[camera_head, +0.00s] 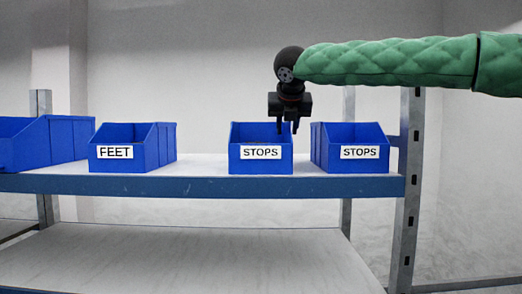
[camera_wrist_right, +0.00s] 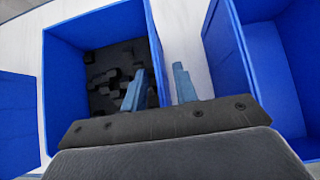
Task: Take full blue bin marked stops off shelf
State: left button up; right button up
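Two blue bins labelled STOPS stand on the upper shelf. The left STOPS bin (camera_head: 260,166) shows in the right wrist view (camera_wrist_right: 70,100) with a pile of dark pieces (camera_wrist_right: 115,78) inside. The right STOPS bin (camera_head: 345,168) shows at the right of the wrist view (camera_wrist_right: 222,50); its visible inside looks empty. My right gripper (camera_head: 287,128) points down over the right side of the left STOPS bin. Its fingers (camera_wrist_right: 159,85) are apart, one on each side of that bin's right wall, with nothing clamped between them. My left gripper is not in view.
A blue bin labelled FEET (camera_head: 115,166) and another blue bin (camera_head: 35,150) stand further left on the upper shelf (camera_head: 200,174). A narrow gap separates the two STOPS bins. The lower shelf (camera_head: 180,260) is bare. A metal upright (camera_head: 408,200) stands at the right.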

jog(key=shift+w+f, duration=0.2)
jog(key=shift+f, duration=0.05)
grip_shut()
jog(key=shift+r, duration=0.15)
dwell(1.2)
